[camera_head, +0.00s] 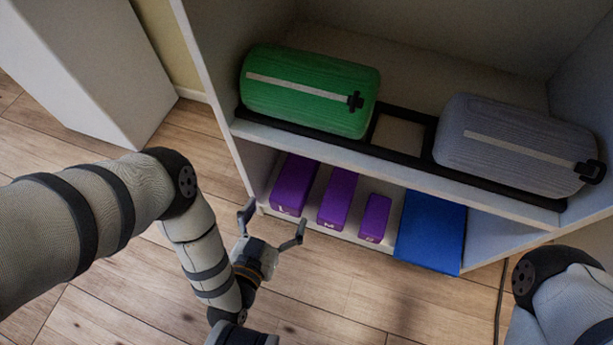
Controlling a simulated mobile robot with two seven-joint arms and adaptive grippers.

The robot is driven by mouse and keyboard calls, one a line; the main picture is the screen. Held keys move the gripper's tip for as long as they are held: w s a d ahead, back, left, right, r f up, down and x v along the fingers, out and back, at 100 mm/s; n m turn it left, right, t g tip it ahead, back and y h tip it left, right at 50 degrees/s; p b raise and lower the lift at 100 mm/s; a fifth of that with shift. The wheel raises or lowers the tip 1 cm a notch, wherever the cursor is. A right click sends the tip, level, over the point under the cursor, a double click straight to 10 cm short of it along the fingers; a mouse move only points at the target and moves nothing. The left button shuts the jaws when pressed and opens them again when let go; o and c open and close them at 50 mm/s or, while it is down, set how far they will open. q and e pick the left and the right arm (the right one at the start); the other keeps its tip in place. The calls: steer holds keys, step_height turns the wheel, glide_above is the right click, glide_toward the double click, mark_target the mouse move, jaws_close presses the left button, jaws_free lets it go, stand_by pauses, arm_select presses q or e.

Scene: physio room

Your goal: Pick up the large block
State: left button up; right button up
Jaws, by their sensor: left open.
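Three purple blocks stand in a row on the lower shelf. The large block (294,184), marked L, is at the left end. The block marked M (338,197) is in the middle, and the smallest block (374,218) is at the right. My left gripper (273,222) is open and empty, just in front of the shelf's front edge. Its fingers point toward the large block and are apart from it. My right arm shows at the lower right, but its gripper is out of view.
A blue flat item (432,232) lies right of the blocks on the lower shelf. The upper shelf (405,165) above them holds a green roller (310,92) and a grey roller (515,145). A cable (499,300) runs down at the right. The wooden floor in front is clear.

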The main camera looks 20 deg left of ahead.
mark_target(295, 175)
arm_select(q)
steer(key=b+x, duration=0.1)
steer(key=x, duration=0.3)
steer(key=b+x, duration=0.2)
steer(key=x, duration=0.2)
steer(key=b+x, duration=0.2)
steer(key=x, duration=0.2)
steer(key=shift+w+a+r, duration=0.1)
steer(key=shift+a+r, duration=0.1)
steer(key=shift+r, duration=0.1)
steer(key=c, duration=1.3)
arm_select(e)
steer(key=shift+g, duration=0.3)
steer(key=f, duration=0.4)
steer(key=shift+s+a, duration=0.25)
steer(key=shift+s, duration=0.15)
